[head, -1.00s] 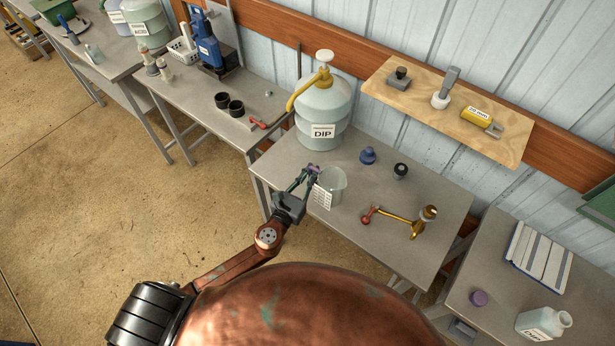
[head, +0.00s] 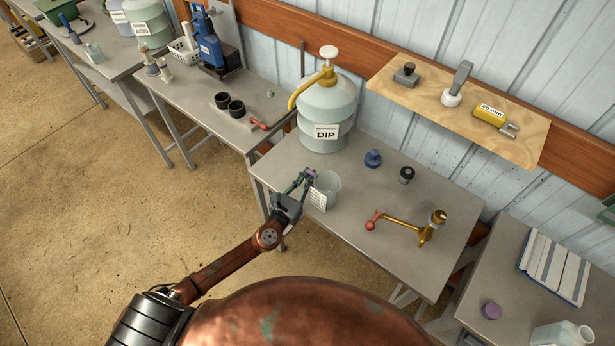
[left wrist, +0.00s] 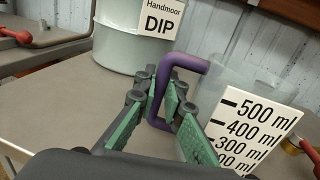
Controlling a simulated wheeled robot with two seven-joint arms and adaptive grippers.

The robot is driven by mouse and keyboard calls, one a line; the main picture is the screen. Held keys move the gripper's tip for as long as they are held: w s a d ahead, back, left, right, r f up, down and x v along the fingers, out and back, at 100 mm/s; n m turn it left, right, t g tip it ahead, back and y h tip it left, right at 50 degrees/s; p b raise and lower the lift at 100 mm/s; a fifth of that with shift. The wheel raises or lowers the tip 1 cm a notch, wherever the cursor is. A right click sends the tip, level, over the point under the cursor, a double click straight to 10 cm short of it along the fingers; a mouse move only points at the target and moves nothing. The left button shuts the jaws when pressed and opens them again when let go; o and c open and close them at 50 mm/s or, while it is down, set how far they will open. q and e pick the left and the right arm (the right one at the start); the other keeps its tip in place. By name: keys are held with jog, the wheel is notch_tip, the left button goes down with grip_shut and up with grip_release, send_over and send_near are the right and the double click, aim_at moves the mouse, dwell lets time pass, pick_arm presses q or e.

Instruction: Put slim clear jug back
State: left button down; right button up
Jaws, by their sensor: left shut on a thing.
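The slim clear jug (head: 328,186) is a see-through cup with a white scale label and a purple handle. It is at the front left part of the middle table (head: 372,235); I cannot tell whether it touches the top. My left gripper (head: 308,178) is shut on the jug's purple handle, left of the jug's body. In the left wrist view the green-padded fingers (left wrist: 160,112) close around the purple handle (left wrist: 184,64), and the label (left wrist: 252,130) reads up to 500 ml. My right gripper is not in view.
A large DIP container (head: 326,105) with a yellow pump spout stands behind the jug. A blue knob (head: 373,159), a dark knob (head: 406,175) and a brass part with a red ball (head: 412,227) lie to the right.

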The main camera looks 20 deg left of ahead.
pick_arm(q)
jog(key=shift+f, duration=0.15)
jog(key=c, duration=2)
grip_release()
jog(key=shift+c, duration=0.2)
jog(key=shift+r, duration=0.25)
jog(key=s+a+b, duration=0.1)
jog(key=s+a, duration=0.1)
jog(key=s, duration=0.9)
jog(key=shift+s, duration=0.4)
